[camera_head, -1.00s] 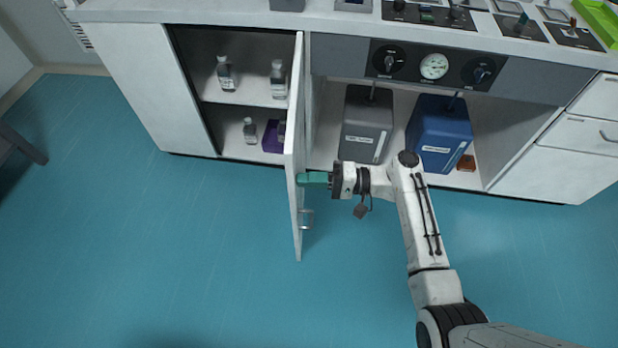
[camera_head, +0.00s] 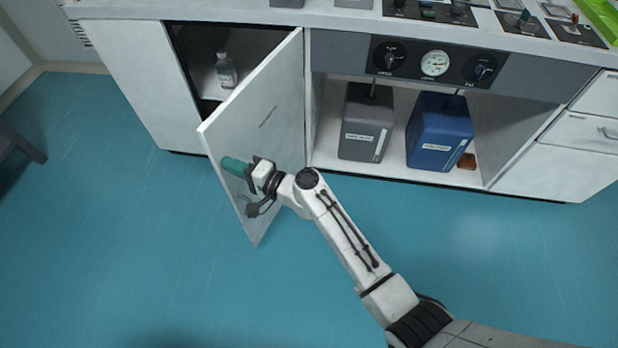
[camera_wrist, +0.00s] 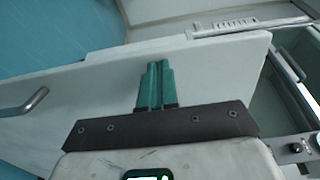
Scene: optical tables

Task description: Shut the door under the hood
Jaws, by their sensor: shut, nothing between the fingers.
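The white cabinet door (camera_head: 270,115) under the hood is hinged on its right side and stands partly open, angled out over the floor. In the wrist view the door (camera_wrist: 215,70) fills the middle, with its metal handle (camera_wrist: 25,103) at the left. My gripper (camera_head: 229,163) is shut and empty, with its green fingertips at the door's outer face, near the free edge. In the wrist view the two green fingers (camera_wrist: 156,75) lie together and point at the door; I cannot tell whether they touch it. The door hides most of the cabinet's inside.
A bottle (camera_head: 226,71) stands on the upper shelf inside the cabinet. A grey container (camera_head: 366,122) and a blue container (camera_head: 439,132) stand in the open bay to the right. The blue floor (camera_head: 120,230) left of the door is clear.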

